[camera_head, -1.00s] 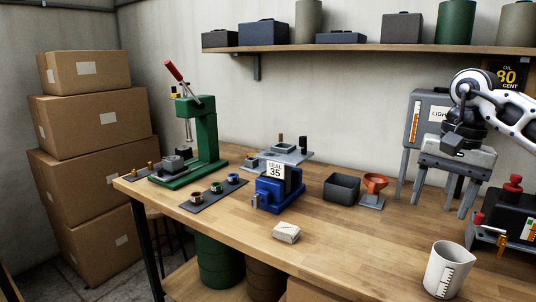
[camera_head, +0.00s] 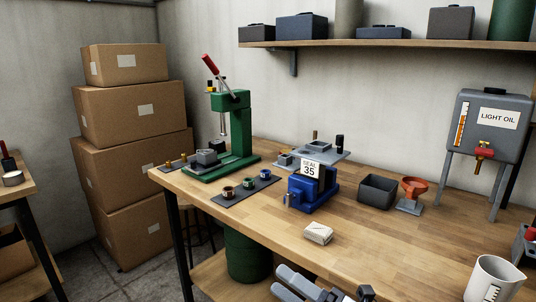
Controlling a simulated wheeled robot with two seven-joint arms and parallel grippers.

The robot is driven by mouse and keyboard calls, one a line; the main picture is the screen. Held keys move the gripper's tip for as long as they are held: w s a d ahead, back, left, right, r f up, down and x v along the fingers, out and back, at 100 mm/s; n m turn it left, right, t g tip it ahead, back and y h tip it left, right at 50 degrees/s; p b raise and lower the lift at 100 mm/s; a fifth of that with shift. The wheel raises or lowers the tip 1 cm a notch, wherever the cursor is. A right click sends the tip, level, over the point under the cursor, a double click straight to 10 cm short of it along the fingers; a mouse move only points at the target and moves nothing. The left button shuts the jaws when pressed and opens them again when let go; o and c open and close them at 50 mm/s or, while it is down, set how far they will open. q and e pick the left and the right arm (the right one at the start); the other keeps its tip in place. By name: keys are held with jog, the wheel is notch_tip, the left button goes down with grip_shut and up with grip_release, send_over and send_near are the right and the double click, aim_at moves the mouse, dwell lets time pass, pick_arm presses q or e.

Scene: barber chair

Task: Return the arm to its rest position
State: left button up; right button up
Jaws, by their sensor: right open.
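My right gripper (camera_head: 284,283) shows at the bottom edge of the view, in front of the workbench (camera_head: 400,240). Its two grey fingers point to the left and are apart, with nothing seen between them. Part of my wrist shows beside it; the rest of the arm is cut off by the frame. My left gripper is not in view.
A pale block (camera_head: 318,233) and a white measuring jug (camera_head: 493,281) stand near the bench's front. Boxes (camera_head: 130,112) are stacked left.

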jog(key=s+d+f+m+t+h, duration=0.2)
jog(key=s+d+f+m+h, duration=0.15)
jog(key=f+m+h, duration=0.55)
jog(key=s+d+f+m+t+h, duration=0.15)
jog(key=d+f+m+h, duration=0.35)
jog(key=m, duration=0.8)
jog(key=s+d+f+m+g+h, duration=0.1)
jog(key=s+d+f+m+g, duration=0.2)
jog(key=s+f+m+g, duration=0.2)
jog(key=s+f+m, duration=0.3)
jog(key=s+f, duration=0.2)
jog(key=shift+s+f, duration=0.2)
jog(key=shift+f, duration=0.15)
